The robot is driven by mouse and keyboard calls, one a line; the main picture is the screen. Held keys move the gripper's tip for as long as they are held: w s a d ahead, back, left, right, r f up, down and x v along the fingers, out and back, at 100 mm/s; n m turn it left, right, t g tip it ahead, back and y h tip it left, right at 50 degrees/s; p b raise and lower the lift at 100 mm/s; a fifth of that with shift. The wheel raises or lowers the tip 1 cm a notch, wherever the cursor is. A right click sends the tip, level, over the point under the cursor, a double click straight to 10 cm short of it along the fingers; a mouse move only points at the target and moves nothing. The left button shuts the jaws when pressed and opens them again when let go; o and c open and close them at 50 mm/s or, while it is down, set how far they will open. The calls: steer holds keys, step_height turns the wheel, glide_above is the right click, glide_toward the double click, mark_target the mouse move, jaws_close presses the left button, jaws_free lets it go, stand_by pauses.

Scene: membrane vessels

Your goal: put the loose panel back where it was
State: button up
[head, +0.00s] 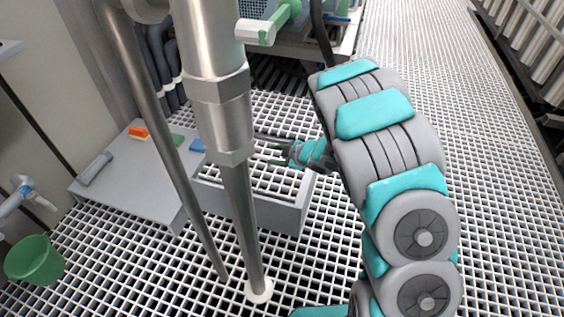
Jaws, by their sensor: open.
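My gripper (279,154) is open and empty, its fingers pointing left, above the back right of a low grey frame (300,204). The frame looks open-topped, with white grating showing inside it. Left of the frame is a flat, low grey slab (135,178), which could be the loose panel or a fixed top; I cannot tell which. No other clearly loose panel shows.
An orange block (138,133), a blue block (197,145) and a grey cylinder (95,168) are on or by the slab. A thick steel column (240,200) and a thin pipe (160,120) stand in front. A green bucket (34,261) is at left. Grating floor (440,90) is clear at right.

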steer(key=d+r+m+t+h, duration=0.1)
steer(key=d+r+m+h, duration=0.65)
steer(key=d, duration=0.95)
steer(key=s+d+r+m+g+h, duration=0.1)
steer(key=s+d+r+m+h, duration=0.15)
steer(key=s+d+r, duration=0.35)
steer(key=s+r+m+g+h, duration=0.1)
steer(key=s+r+m+g, duration=0.15)
steer(key=s, duration=0.65)
steer(key=s+r+m+g, duration=0.2)
steer(key=s+g, duration=0.1)
steer(key=s, duration=0.7)
steer(key=s+a+m+g+y, duration=0.1)
steer(key=s+a, duration=0.3)
steer(key=s, duration=0.6)
steer(key=s+a+r+m+g+y, duration=0.1)
steer(key=s+a, duration=0.4)
steer(key=s, duration=0.5)
steer(key=shift+a+r+g+y, duration=0.3)
steer(key=shift+g+y, duration=0.2)
steer(key=shift+g, duration=0.65)
steer(key=shift+r+m, duration=0.1)
steer(key=shift+m, duration=0.15)
step_height(320, 180, up, 7)
steer(key=p, duration=0.7)
